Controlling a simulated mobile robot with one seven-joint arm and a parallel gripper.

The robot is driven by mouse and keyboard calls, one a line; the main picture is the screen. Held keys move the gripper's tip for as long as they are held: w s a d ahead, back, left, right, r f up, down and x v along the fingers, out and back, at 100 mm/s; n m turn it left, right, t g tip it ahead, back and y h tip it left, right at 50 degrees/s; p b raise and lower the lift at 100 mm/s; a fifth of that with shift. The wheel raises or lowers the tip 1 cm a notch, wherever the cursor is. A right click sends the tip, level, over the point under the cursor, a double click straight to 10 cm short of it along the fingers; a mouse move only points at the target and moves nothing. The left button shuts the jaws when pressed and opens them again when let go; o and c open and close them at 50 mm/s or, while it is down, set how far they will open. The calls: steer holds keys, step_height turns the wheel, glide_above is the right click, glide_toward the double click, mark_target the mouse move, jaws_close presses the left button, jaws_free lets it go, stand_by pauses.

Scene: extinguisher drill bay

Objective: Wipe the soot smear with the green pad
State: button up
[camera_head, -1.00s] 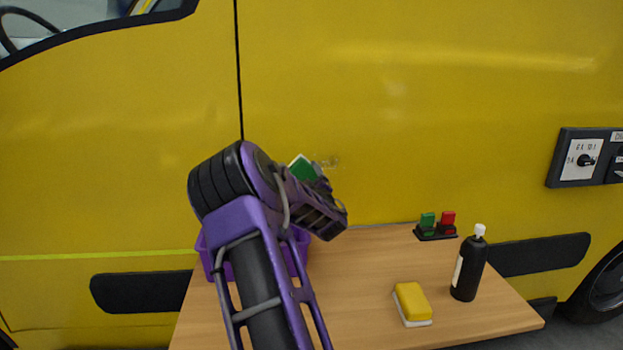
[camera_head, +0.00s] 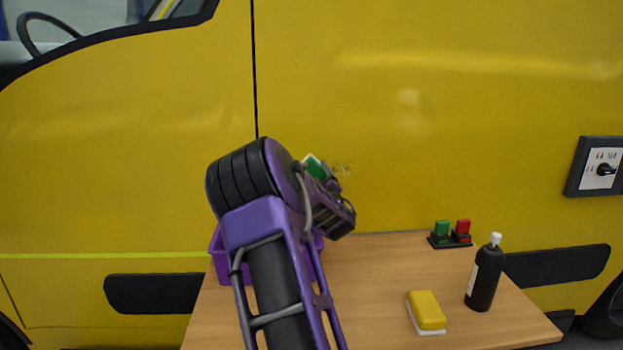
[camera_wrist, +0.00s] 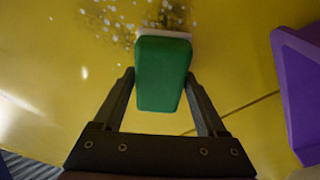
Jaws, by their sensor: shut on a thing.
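The green pad (camera_wrist: 162,75) has a white face and is held between the two fingers of my gripper (camera_wrist: 160,82) in the wrist view. In the head view the pad (camera_head: 314,168) shows partly behind my wrist, and my gripper there is mostly hidden by the arm. The soot smear (camera_wrist: 118,18) is a patch of dark and pale specks on the yellow vehicle panel (camera_wrist: 45,60). The pad's white far edge overlaps the smear in the wrist view; I cannot tell whether it touches the panel. The smear (camera_head: 344,170) looks faint just right of the pad in the head view.
A wooden table (camera_head: 370,275) stands against the vehicle. On it are a purple bin (camera_head: 217,262) partly behind my arm, a yellow-and-white sponge (camera_head: 426,311), a black bottle (camera_head: 484,279) with a white cap, and a holder (camera_head: 450,241) with green and red blocks. A switch panel (camera_head: 598,168) is at right.

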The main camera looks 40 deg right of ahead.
mark_target(355, 169)
steer(key=shift+s+d, duration=1.05)
steer(key=shift+d, duration=0.7)
steer(key=shift+s+d, duration=1.1)
steer(key=shift+d, duration=0.7)
steer(key=shift+s+d, duration=1.05)
steer(key=shift+d, duration=0.7)
steer(key=shift+a, duration=0.1)
steer(key=shift+a+r+v, duration=0.15)
steer(key=shift+v, duration=1.35)
steer(key=shift+a+r+v, duration=0.15)
steer(key=shift+v, duration=1.3)
steer(key=v, duration=0.2)
steer(key=shift+s+a+r, duration=0.15)
steer(key=shift+s+a, duration=0.15)
steer(key=shift+a, duration=0.05)
